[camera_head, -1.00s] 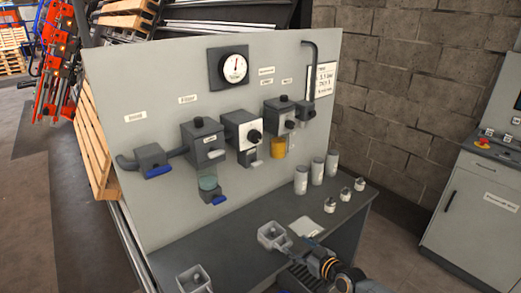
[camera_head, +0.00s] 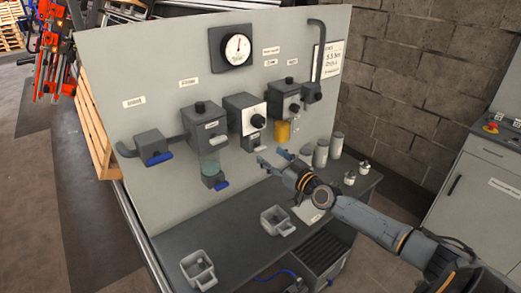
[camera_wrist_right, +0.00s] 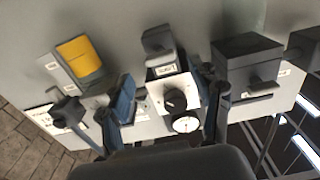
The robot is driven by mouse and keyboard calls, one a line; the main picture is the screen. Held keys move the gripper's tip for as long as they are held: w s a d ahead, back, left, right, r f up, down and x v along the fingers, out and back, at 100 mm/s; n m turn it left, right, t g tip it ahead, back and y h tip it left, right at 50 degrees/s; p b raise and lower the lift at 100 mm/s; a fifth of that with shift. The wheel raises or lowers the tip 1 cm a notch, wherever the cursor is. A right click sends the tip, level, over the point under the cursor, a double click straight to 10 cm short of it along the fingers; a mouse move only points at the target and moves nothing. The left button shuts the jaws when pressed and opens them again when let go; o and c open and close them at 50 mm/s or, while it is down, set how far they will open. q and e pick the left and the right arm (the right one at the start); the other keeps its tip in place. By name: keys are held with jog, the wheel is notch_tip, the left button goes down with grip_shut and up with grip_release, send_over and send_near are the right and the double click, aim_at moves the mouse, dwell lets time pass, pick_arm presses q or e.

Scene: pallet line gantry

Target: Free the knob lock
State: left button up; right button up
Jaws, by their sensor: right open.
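The regulator (camera_head: 244,116) is a grey box with a white face on the upright panel. Its black knob (camera_head: 258,121) faces out, and the knob also shows in the right wrist view (camera_wrist_right: 175,101). My right gripper (camera_head: 273,157) is open and empty, below and in front of the regulator in the head view. In the right wrist view its two fingers (camera_wrist_right: 168,98) stand apart on either side of the knob in the picture, and I see no contact. Whether the knob's lock is engaged cannot be told. My left gripper is not in view.
The filter (camera_head: 204,126) with its clear bowl is left of the regulator. The unit with the yellow bowl (camera_head: 283,132) is close on its right. A gauge (camera_head: 237,49) is above. Grey canisters (camera_head: 321,153) and open cups (camera_head: 277,221) stand on the bench (camera_head: 225,233).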

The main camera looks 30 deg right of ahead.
aim_at(263, 150)
jog(key=w, duration=0.1)
jog(key=w+b, duration=0.1)
jog(key=w, duration=0.3)
jog(key=shift+a, duration=0.25)
jog(key=shift+w+b, duration=0.3)
jog(key=shift+w, duration=0.35)
jog(key=shift+c, duration=0.2)
jog(key=c, duration=1.1)
